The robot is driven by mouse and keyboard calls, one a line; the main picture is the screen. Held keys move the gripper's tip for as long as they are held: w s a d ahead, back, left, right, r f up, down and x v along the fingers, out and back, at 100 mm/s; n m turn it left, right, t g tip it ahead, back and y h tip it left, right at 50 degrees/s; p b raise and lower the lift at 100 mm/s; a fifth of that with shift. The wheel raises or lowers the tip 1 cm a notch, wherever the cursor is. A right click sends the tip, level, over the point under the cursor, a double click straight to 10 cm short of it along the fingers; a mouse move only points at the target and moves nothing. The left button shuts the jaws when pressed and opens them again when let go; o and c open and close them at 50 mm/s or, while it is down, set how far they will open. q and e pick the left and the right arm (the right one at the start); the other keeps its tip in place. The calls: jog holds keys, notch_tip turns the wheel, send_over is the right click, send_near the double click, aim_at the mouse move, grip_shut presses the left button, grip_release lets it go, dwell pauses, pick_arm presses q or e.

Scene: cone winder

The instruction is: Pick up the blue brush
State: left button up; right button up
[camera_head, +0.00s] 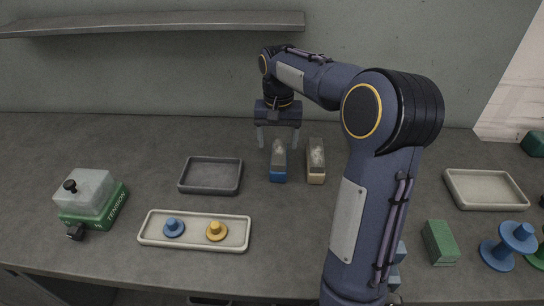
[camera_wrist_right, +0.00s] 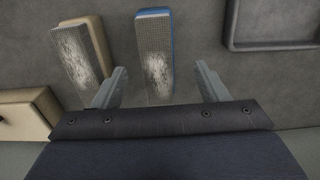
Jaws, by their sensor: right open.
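The blue brush (camera_head: 278,165) lies on the grey table, its pale, worn bristle face showing. In the right wrist view the blue brush (camera_wrist_right: 154,55) lies ahead of the gap between my fingers, nearer the left one. A similar tan brush (camera_head: 316,165) lies just to its right in the head view and at the left in the wrist view (camera_wrist_right: 84,55). My right gripper (camera_head: 278,143) is open and empty, fingers pointing down around the far end of the blue brush. Whether they touch it I cannot tell. My left gripper is not in view.
A dark empty tray (camera_head: 211,189) lies left of the brushes. A cream tray (camera_head: 150,241) holds a blue and a yellow spool-like piece. A green tension box (camera_head: 91,220) stands far left. A cream empty tray (camera_head: 460,205), green block (camera_head: 440,243) and blue spool (camera_head: 497,257) are right.

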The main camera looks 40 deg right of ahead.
aim_at(279, 151)
jog(key=f, duration=0.7)
jog(key=shift+d+b, duration=0.3)
jog(key=c, duration=1.1)
jog(key=shift+r, duration=0.1)
